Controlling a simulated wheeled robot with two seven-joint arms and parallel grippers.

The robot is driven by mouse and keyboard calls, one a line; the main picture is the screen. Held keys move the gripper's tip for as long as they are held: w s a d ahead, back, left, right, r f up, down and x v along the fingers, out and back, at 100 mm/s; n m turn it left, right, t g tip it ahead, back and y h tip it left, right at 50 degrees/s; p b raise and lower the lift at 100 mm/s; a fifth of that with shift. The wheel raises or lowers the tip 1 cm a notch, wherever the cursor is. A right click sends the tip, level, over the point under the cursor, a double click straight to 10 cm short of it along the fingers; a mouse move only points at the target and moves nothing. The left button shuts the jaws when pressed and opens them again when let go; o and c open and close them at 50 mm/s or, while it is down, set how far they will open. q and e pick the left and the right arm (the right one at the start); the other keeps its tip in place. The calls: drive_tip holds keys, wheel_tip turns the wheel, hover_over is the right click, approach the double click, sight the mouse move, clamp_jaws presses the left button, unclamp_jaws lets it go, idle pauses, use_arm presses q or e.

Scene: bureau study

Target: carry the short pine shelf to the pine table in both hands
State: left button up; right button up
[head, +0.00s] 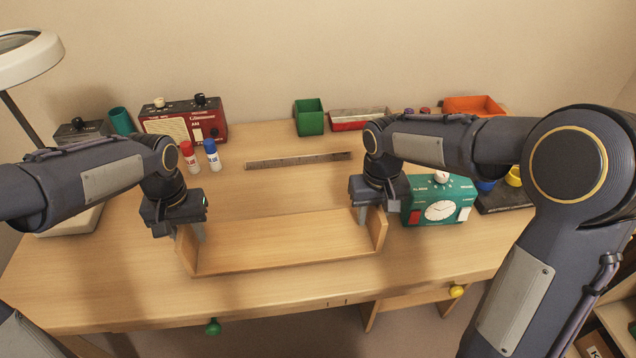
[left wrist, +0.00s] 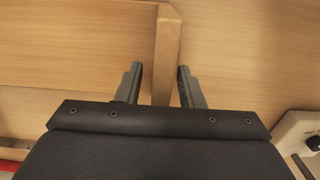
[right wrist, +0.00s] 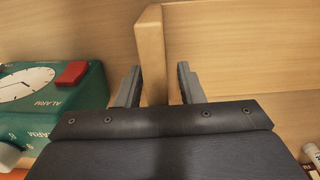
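The short pine shelf (head: 290,241) is a pale wooden board with an upright panel at each end. It stands on the pine table (head: 100,275), near the front edge. My left gripper (head: 190,232) is at its left end panel; in the left wrist view the open fingers (left wrist: 160,85) stand on either side of that panel (left wrist: 167,50) with gaps showing. My right gripper (head: 368,214) is at the right end panel; in the right wrist view the open fingers (right wrist: 158,85) straddle that panel (right wrist: 151,50), also with gaps.
A green alarm clock (head: 438,201) stands close to the right of my right gripper. Red and blue capped bottles (head: 212,155), a red radio (head: 188,121), a ruler (head: 298,160) and a green box (head: 309,117) lie behind. The table between shelf and ruler is clear.

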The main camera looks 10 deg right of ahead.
use_arm(q)
wheel_tip(320, 180, up, 11)
drive_tip(key=shift+f, duration=0.1)
use_arm(e)
drive_tip(key=shift+r, duration=0.1)
wheel_tip(320, 180, up, 12)
drive_tip(key=shift+f, duration=0.1)
idle(0.3)
